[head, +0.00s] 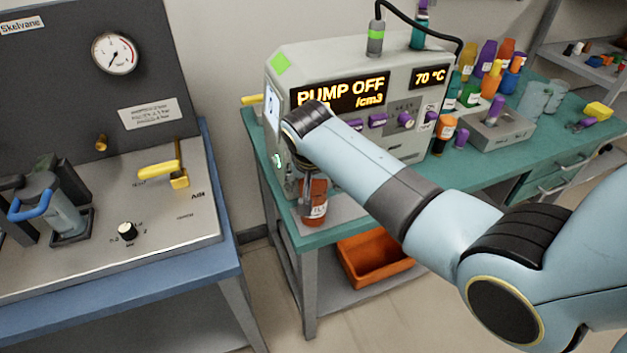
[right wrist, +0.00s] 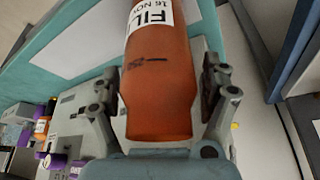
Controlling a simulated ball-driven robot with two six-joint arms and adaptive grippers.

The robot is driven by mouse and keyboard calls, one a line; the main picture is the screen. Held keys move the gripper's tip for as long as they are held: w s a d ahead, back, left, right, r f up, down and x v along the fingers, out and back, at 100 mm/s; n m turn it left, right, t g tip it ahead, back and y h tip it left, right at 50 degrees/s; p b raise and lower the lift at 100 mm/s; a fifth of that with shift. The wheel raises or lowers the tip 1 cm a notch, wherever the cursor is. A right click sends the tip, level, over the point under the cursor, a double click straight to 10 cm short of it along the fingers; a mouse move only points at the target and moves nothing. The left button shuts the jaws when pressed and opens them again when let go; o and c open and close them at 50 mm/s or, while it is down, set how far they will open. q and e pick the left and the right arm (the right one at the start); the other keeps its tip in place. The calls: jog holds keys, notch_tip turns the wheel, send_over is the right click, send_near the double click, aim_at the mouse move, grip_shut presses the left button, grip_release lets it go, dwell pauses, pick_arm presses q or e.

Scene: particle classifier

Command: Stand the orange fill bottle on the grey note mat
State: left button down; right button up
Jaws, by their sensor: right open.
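The orange fill bottle (head: 318,203) is upright at the front left corner of the green bench, partly hidden behind my right gripper. Its base appears to be on the pale grey note mat (head: 340,216), though the contact is not clear. My right gripper (head: 307,199) is open around the bottle. In the right wrist view, the bottle (right wrist: 160,85) with its white "FILL" label is between the two spread fingers (right wrist: 163,72), with a small gap visible at the sides. The mat (right wrist: 90,35) shows behind it there. My left gripper is not in view.
The grey pump machine (head: 345,65) with its "PUMP OFF" display stands right behind the bottle. Several coloured bottles and a grey block (head: 497,135) are farther right. An orange bin (head: 372,262) is on the lower shelf. A blue bench (head: 120,270) is at left across a gap.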

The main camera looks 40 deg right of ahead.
jog(key=v, duration=1.2)
jog(key=shift+d+r+p, duration=0.1)
jog(key=shift+r+p, duration=0.1)
jog(key=shift+p, duration=0.1)
jog(key=s+f, duration=0.1)
jog(key=f, duration=0.2)
jog(key=s+f+n, duration=0.1)
jog(key=f, duration=0.3)
jog(key=s+f+n, duration=0.1)
jog(key=f, duration=0.3)
jog(key=shift+s+f+g+y, duration=0.1)
jog(key=shift+f+g+y, duration=0.1)
jog(key=shift+g+y, duration=0.1)
jog(key=s+f+n, duration=0.3)
jog(key=s+f, duration=0.8)
jog(key=f, duration=0.4)
jog(key=s+d+f+n, duration=0.1)
jog(key=s+f, duration=0.3)
jog(key=s, duration=0.5)
jog(key=s+d+f+n+g+y, duration=0.1)
jog(key=s+f, duration=0.3)
jog(key=s, duration=0.5)
jog(key=s+d+f+n, duration=0.1)
jog(key=s+f, duration=0.4)
jog(key=s, duration=0.5)
jog(key=shift+d+g+y, duration=0.2)
jog(key=shift+g+y, duration=0.1)
jog(key=shift+g, duration=0.1)
